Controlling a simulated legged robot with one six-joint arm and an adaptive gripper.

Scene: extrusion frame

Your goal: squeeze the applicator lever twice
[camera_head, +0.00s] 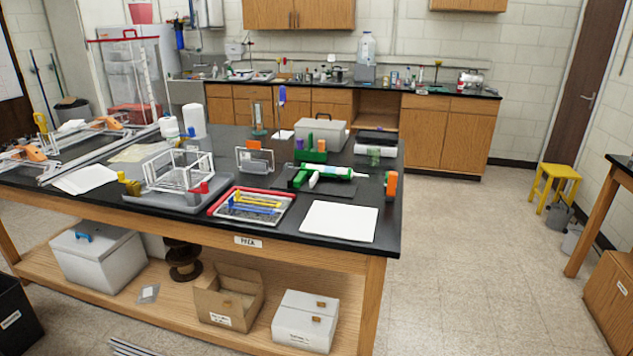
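A green and white applicator-like tube (335,172) lies on the black bench top (150,216), right of the middle. Its narrow tip points right. Green parts (299,179) stand at its left end, and a dark mat (335,187) lies just in front of it. The lever is too small to tell apart from these green parts. My gripper and arm are not in view.
A red-rimmed tray (252,222) with coloured tools and a white sheet (338,221) lie in front. A wire frame (179,170) in a grey tray stands left. An orange-topped block (391,184) stands right. Open floor (465,250) lies right of the bench.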

